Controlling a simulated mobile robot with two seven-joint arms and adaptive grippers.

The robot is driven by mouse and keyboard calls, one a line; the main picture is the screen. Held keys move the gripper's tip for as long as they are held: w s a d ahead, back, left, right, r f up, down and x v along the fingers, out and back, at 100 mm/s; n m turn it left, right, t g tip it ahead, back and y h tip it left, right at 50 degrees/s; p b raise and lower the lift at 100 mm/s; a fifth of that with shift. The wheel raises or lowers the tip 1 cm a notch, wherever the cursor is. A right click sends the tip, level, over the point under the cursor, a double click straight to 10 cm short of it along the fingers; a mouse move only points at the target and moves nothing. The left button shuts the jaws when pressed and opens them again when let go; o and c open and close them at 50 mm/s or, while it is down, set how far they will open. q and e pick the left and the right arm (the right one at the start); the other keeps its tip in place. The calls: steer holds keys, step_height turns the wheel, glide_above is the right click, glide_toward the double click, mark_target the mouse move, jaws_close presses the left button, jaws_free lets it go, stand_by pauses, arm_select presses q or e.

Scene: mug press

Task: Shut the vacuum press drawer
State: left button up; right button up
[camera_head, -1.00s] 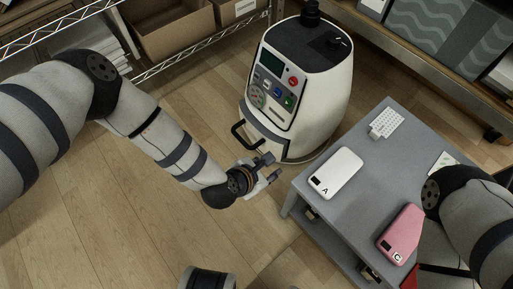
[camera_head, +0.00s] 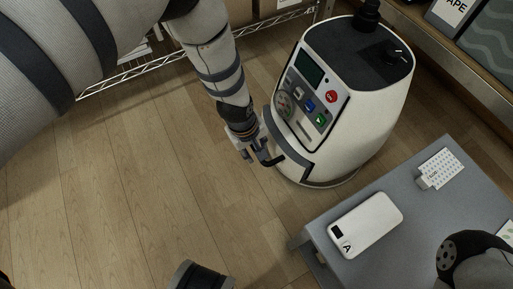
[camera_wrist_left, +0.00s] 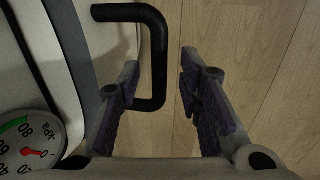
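The white vacuum press (camera_head: 360,110) stands on the floor, with a control panel on its front. Its drawer front (camera_head: 293,160) is low on the press and bears a black bar handle (camera_head: 270,160). I cannot tell how far the drawer stands out. My left gripper (camera_head: 246,154) is at the handle. In the left wrist view the handle (camera_wrist_left: 157,50) reaches between the two spread fingers of the left gripper (camera_wrist_left: 162,85). The bar lies nearer the left finger, and contact is unclear. My right gripper is out of view.
A grey table (camera_head: 440,200) stands right of the press, with a white phone-like item (camera_head: 366,224) and a white keypad-like item (camera_head: 441,168) on it. A wire shelf (camera_head: 130,72) runs behind. The wooden floor at left is clear. A pressure gauge (camera_wrist_left: 30,145) shows in the left wrist view.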

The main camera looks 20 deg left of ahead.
arm_select(q)
steer(key=shift+f, duration=0.1)
jaws_close()
steer(key=shift+w, duration=0.1)
steer(key=shift+w+d+b, duration=0.45)
steer(key=shift+w+d, duration=0.55)
steer(key=shift+w, duration=0.25)
jaws_free()
